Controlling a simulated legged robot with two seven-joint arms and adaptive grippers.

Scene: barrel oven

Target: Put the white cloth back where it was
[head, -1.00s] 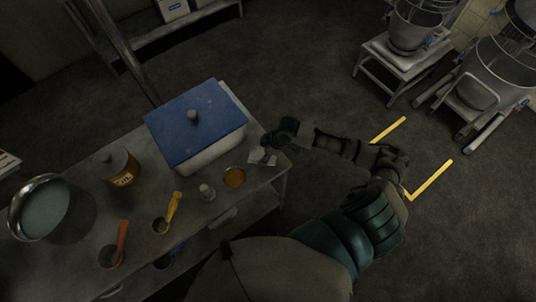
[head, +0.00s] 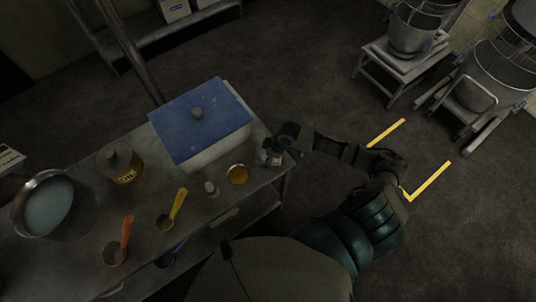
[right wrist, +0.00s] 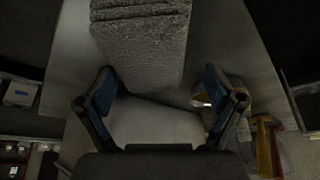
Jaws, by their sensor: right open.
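The white cloth (right wrist: 145,40) is a folded, layered, fuzzy bundle at the top of the right wrist view. It lies on the metal table (right wrist: 65,75). In the head view only a small pale patch of the cloth (head: 268,158) shows at the table's right end, mostly hidden by my gripper. In the head view my right gripper (head: 274,147) is over the table's right edge. My left gripper is not in view.
A blue-lidded box (head: 203,120) stands close left of the gripper. A small amber dish (head: 238,174), a small bottle (head: 211,188), yellow scoop (head: 172,211), orange scoop (head: 120,243), labelled tin (head: 121,165) and metal bowl (head: 47,205) crowd the table. Open floor lies right.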

